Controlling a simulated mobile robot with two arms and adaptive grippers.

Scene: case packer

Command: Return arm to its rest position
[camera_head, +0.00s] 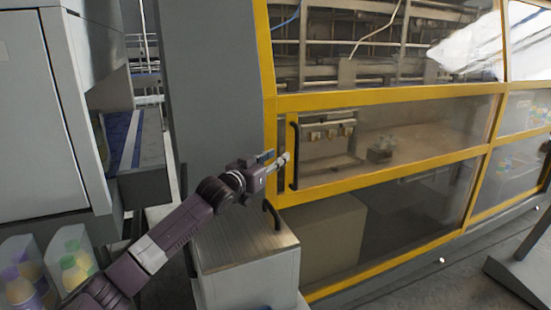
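My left arm (172,232) reaches up from the lower left of the head view. Its gripper (284,160) is at the machine's yellow-framed door, beside the black vertical door handle (295,156). The fingertips are small and seen nearly edge-on, so I cannot tell whether they are open, shut or touching the handle. My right gripper is not in view.
The case packer's yellow frame (400,95) and clear panels fill the right side. A grey metal box with a wooden-looking top (235,245) stands below my gripper. A grey cabinet (40,120) and bins with bottles (72,262) are at left. Floor shows at lower right.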

